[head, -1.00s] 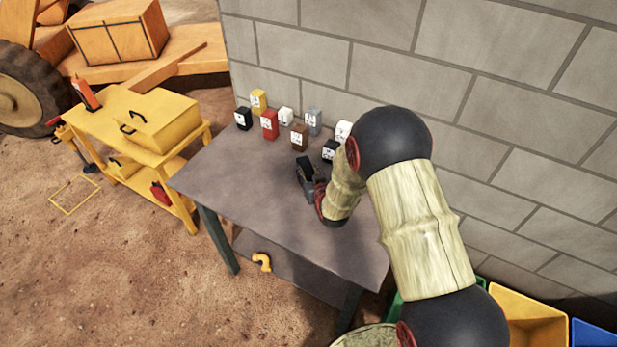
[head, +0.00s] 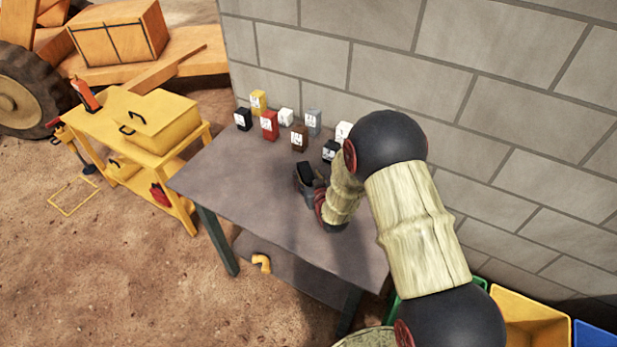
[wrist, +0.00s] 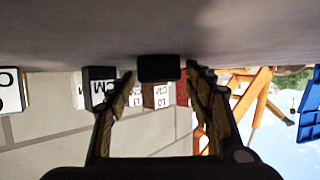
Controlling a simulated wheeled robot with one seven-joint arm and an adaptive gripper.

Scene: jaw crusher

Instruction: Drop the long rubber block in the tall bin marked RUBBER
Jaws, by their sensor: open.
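A plain dark block (wrist: 159,68), which looks like the rubber block, shows in the wrist view between my fingertips, at the table surface. In the head view a dark shape (head: 305,171) at my gripper appears to be the same block. My gripper (wrist: 162,78) is open, with one finger on each side of the block. Whether a finger touches it I cannot tell. My arm hides part of the table. No bin with a readable RUBBER mark is in view.
Several small labelled containers, such as a red one (head: 269,126) and a brown one (head: 299,138), stand on the grey table (head: 235,175) near the block wall. Yellow (head: 530,320) and blue (head: 594,335) bins are at lower right. A yellow cart (head: 150,140) stands left.

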